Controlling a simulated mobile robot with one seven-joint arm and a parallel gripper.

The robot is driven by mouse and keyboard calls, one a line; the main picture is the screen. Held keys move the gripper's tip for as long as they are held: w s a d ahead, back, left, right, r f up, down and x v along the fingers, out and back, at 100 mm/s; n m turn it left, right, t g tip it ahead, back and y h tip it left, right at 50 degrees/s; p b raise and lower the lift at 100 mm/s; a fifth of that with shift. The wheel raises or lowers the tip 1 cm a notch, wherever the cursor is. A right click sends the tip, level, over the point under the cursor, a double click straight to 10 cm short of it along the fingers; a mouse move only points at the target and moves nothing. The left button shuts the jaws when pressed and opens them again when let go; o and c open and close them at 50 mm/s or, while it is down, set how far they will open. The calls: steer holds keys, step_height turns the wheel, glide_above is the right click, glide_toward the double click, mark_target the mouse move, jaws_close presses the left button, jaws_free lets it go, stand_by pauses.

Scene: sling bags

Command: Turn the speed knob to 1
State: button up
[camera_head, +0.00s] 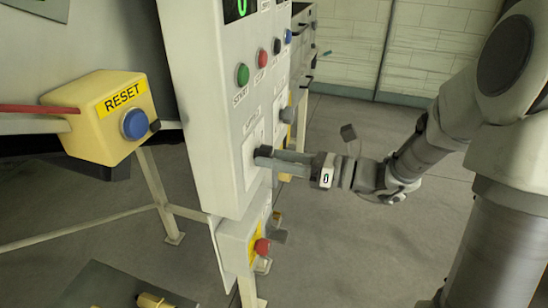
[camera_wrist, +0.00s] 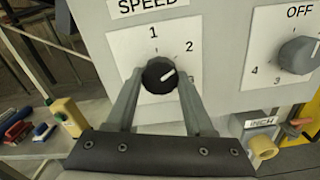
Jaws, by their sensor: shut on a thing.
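The speed knob (camera_wrist: 160,75) is a round black dial on a white plate under the label SPEED in the wrist view. Its white mark points up and to the right, between the 2 and the 3. The 1 is straight above the knob. My gripper (camera_wrist: 160,80) has a finger on each side of the knob and is shut on it. In the head view, my gripper (camera_head: 265,158) reaches the panel from the right, and its fingers mostly hide the knob.
A second, grey knob (camera_wrist: 299,55) with an OFF mark is to the right. Above the speed knob on the panel (camera_head: 205,110) are a green START button (camera_head: 242,75) and a red button (camera_head: 262,59). A yellow RESET box (camera_head: 95,130) stands left. A red button (camera_head: 262,246) is below.

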jaws_close()
steer(key=shift+n, duration=0.3)
steer(key=shift+n+b, duration=4.2)
steer(key=shift+n, duration=1.5)
steer(key=o, duration=0.9)
jaws_free()
